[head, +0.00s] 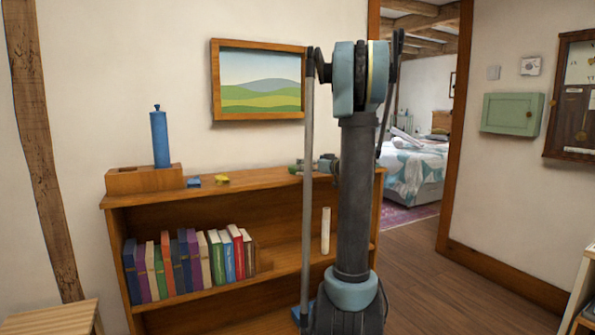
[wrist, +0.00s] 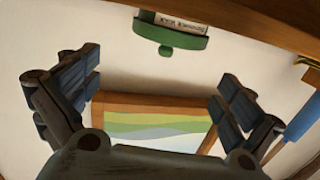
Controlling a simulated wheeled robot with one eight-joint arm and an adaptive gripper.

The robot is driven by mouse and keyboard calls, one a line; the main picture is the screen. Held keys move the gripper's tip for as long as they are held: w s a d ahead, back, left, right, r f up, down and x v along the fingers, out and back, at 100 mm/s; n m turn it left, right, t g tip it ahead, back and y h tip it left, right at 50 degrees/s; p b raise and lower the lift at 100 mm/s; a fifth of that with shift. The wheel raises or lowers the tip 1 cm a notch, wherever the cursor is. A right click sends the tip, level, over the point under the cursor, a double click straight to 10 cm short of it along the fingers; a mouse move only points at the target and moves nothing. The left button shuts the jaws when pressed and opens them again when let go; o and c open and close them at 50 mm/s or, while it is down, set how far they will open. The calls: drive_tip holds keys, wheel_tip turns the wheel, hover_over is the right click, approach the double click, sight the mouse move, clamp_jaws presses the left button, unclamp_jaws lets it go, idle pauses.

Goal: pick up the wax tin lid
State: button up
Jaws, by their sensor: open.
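The wax tin lid (wrist: 170,38) is green and round with a small knob, in the upper middle of the wrist view, which appears upside down. It sits on a tin with a pale printed label (wrist: 178,20). My gripper (wrist: 160,70) is open, with its fingers well apart to the left and right and nothing between the tips. The lid is beyond the fingertips and untouched. In the head view my arm covers part of the shelf top, and I cannot make out the lid there for certain.
The wooden bookshelf (head: 230,198) carries a blue bottle (head: 160,140) on a wooden block (head: 145,179), a small blue item (head: 193,182) and a yellow one (head: 222,180). Books (head: 190,262) and a pale cylinder (head: 325,231) stand below. A framed picture (head: 258,82) hangs behind.

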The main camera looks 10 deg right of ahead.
drive_tip(key=shift+x, duration=1.45)
drive_tip(key=shift+a+f+x, duration=0.15)
drive_tip(key=shift+f+x, duration=0.05)
drive_tip(key=shift+x, duration=1.05)
drive_tip(key=shift+a+f+x, duration=0.15)
drive_tip(key=shift+f+x, duration=0.05)
drive_tip(key=shift+x, duration=1.1)
drive_tip(key=shift+s, duration=0.2)
drive_tip(key=c, duration=0.9)
